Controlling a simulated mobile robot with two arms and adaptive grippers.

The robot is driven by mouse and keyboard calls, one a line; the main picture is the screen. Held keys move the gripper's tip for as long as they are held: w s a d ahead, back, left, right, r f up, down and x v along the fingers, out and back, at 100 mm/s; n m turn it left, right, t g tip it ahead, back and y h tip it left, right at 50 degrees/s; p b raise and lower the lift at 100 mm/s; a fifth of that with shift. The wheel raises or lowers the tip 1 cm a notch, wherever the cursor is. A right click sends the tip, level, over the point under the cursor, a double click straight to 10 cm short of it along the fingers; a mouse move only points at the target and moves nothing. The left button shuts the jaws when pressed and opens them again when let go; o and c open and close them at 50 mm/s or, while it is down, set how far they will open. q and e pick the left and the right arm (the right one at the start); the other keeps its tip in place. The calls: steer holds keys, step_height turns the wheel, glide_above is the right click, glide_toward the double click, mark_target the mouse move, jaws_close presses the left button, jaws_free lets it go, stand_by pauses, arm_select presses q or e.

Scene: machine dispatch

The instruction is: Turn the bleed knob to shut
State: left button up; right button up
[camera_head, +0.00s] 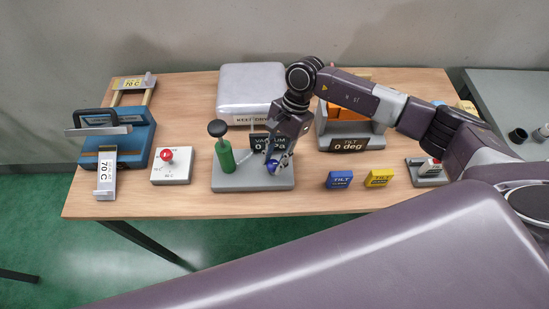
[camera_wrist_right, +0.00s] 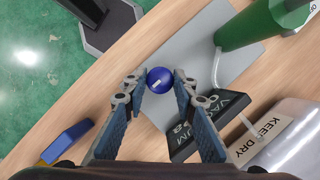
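The bleed knob is a small blue ball-like knob (camera_head: 272,167) with a white mark, on the grey base plate (camera_head: 230,183) of the vacuum pump. In the right wrist view the knob (camera_wrist_right: 160,80) sits between my right fingertips. My right gripper (camera_head: 278,160) reaches down over it from above. Its fingers (camera_wrist_right: 159,84) are spread on both sides of the knob, with a narrow gap seeming to show; contact is unclear. The green pump cylinder (camera_head: 224,156) with a black top stands left of the knob. The black vacuum display (camera_head: 260,142) behind is partly hidden by my gripper. My left gripper is out of view.
A white box (camera_head: 251,88) stands behind the pump. A red-knobbed switch box (camera_head: 171,168) and blue press (camera_head: 128,135) are left. Blue (camera_head: 339,180) and yellow (camera_head: 379,178) tilt buttons and a tilt display (camera_head: 350,144) are right. The table's front strip is clear.

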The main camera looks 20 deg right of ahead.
steer(key=c, duration=0.6)
steer(key=shift+o, duration=0.2)
steer(key=shift+f+m+t+b, duration=0.2)
steer(key=shift+m+t+b, duration=0.1)
steer(key=shift+m+b, duration=0.55)
steer(key=m+t+b, duration=0.1)
steer(key=m+b, duration=0.3)
steer(key=b, duration=0.1)
steer(key=m+t+b, duration=0.2)
steer(key=m+b, duration=0.3)
steer(key=m+t+b, duration=0.2)
steer(key=m+b, duration=0.2)
steer(key=b, duration=0.1)
steer(key=shift+s+a+m+h+b, duration=0.1)
steer(key=shift+s+m+h+b, duration=0.2)
steer(key=shift+s+m+h, duration=0.1)
steer(key=shift+r+m+t+h+b, duration=0.15)
steer(key=shift+m+t+h+b, duration=0.2)
steer(key=shift+m+b, duration=0.85)
steer(key=o, duration=1.1)
